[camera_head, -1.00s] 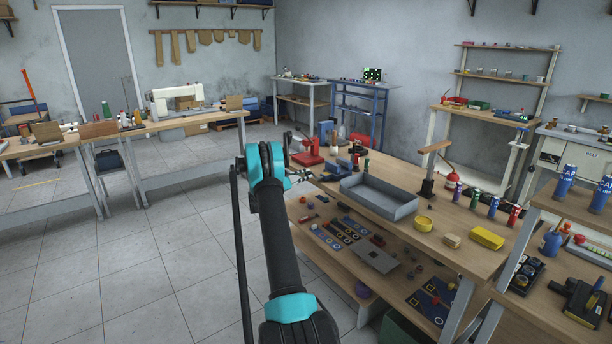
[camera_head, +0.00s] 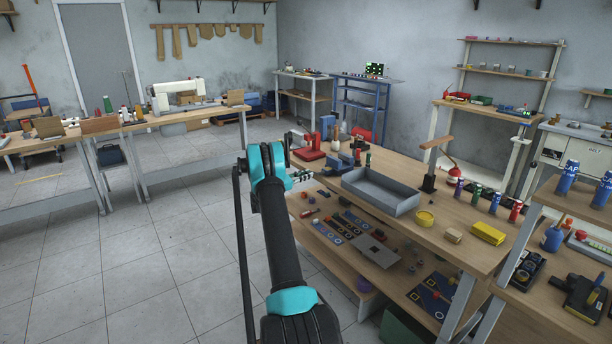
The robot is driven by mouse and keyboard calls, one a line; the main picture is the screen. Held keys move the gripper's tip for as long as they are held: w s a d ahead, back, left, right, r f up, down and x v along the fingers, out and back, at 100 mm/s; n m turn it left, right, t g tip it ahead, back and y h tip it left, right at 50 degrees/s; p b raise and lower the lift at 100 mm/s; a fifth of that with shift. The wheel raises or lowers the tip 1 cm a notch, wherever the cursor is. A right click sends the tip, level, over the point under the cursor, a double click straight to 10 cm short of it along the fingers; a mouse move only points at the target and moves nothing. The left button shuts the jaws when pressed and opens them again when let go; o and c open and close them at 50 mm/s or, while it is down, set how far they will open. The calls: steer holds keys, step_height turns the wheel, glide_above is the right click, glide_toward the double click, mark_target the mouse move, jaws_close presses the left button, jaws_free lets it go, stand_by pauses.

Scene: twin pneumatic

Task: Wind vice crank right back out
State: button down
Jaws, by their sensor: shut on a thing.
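My gripper (camera_head: 302,176) shows small and partly hidden behind my teal and black arm, at the left end of the wooden workbench (camera_head: 405,205). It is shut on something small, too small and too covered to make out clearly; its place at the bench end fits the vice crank. A red device (camera_head: 309,150) stands on that bench end just beyond my gripper, and a dark blue block-like device (camera_head: 342,162) stands to its right. I cannot tell for sure which of them is the vice. The crank's turn is not readable.
The tiled floor to the left is clear.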

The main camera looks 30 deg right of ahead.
stand_by(0.4)
steer(key=c, duration=1.5)
jaws_free()
steer(key=a, duration=1.2)
steer(key=shift+s, duration=0.45)
